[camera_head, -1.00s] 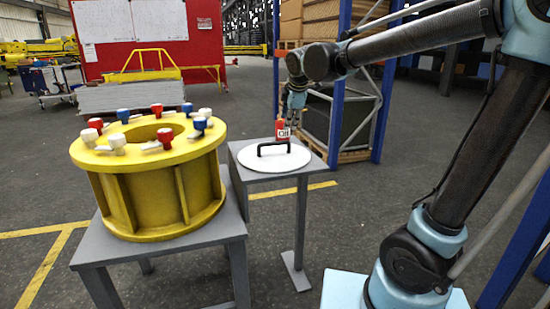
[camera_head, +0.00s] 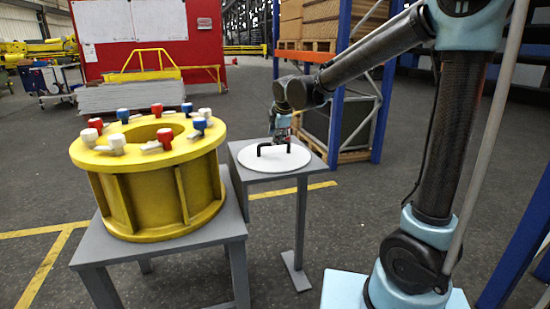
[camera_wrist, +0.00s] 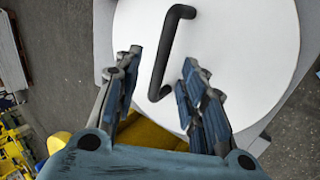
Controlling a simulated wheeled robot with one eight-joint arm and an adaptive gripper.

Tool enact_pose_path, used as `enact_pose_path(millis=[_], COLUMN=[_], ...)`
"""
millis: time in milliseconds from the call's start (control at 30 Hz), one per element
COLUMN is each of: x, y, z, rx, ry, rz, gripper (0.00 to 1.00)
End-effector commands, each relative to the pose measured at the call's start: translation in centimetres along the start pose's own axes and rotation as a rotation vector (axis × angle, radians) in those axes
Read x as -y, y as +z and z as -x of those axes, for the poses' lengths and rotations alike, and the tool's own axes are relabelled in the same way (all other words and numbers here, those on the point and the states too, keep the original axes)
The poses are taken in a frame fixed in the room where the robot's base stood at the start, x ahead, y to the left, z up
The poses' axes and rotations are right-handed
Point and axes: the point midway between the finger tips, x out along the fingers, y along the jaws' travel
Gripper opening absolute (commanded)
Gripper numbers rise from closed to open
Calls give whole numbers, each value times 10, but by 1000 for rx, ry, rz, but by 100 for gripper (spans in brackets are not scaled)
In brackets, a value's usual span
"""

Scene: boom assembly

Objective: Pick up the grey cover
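The cover is a pale grey, nearly white disc (camera_head: 262,166) with a black bar handle (camera_head: 273,147). It lies flat on a small grey stand. My gripper (camera_head: 283,138) is at the back of the handle in the head view. In the wrist view my gripper (camera_wrist: 163,58) is open, with one finger on each side of the handle (camera_wrist: 171,50), over the white disc (camera_wrist: 250,50). The fingers look apart from the handle; I cannot tell whether they reach down to its height.
The small grey stand (camera_head: 238,167) holds the cover. A yellow flanged drum (camera_head: 150,195) with several red, white and blue pegs stands on a grey table (camera_head: 100,252) at left. A blue-framed rack (camera_head: 338,90) stands behind the stand. The floor in front is open.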

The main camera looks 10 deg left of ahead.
Motion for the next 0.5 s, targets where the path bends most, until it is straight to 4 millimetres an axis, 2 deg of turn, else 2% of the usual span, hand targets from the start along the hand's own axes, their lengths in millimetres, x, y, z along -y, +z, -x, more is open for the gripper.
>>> enact_pose_path(millis=[333,500], x=[1,2], y=[-1,-3], z=[-19,-39], rx=[0,0], ry=[0,0], rz=[-1,-1], gripper=[38,38])
